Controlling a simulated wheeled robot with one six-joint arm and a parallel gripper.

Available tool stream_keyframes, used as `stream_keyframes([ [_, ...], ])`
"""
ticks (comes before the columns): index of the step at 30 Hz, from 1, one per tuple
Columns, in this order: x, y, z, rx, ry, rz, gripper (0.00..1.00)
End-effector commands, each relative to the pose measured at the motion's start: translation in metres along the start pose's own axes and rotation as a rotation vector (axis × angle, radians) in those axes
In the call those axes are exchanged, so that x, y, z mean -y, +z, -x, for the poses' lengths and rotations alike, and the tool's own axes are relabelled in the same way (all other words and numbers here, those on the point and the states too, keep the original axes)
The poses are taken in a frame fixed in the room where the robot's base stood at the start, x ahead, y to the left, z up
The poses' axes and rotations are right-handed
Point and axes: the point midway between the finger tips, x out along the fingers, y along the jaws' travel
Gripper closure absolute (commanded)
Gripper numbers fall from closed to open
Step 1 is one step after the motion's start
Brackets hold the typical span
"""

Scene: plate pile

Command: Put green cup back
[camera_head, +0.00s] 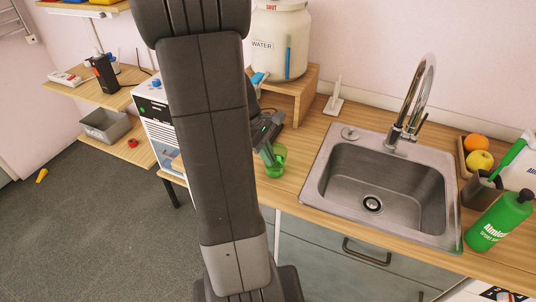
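A green cup (276,166), which looks translucent, is on the wooden counter, left of the sink and in front of a small wooden stand. My gripper (267,152) reaches down at the cup's left side, and a finger overlaps its rim in the picture. My arm hides much of the gripper, so I cannot tell whether the fingers are open or closed on the cup.
A white water container (280,45) with a blue tap stands on the wooden stand (300,92). The steel sink (312,190) and tall faucet (418,100) are to the right. A green bottle (500,220) and fruit stand at the far right. Shelves (100,90) are left.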

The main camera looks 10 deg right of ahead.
Motion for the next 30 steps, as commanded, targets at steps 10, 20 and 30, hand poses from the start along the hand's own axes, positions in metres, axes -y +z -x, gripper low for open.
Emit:
stream_keyframes([
  [10, 0.000, -0.001, -0.002, 0.000, 0.000, 0.000, 0.75],
  [20, 0.000, 0.000, 0.000, 0.000, 0.000, 0.000, 0.73],
  [30, -0.001, -0.001, 0.056, -0.004, 0.005, -0.001, 0.73],
])
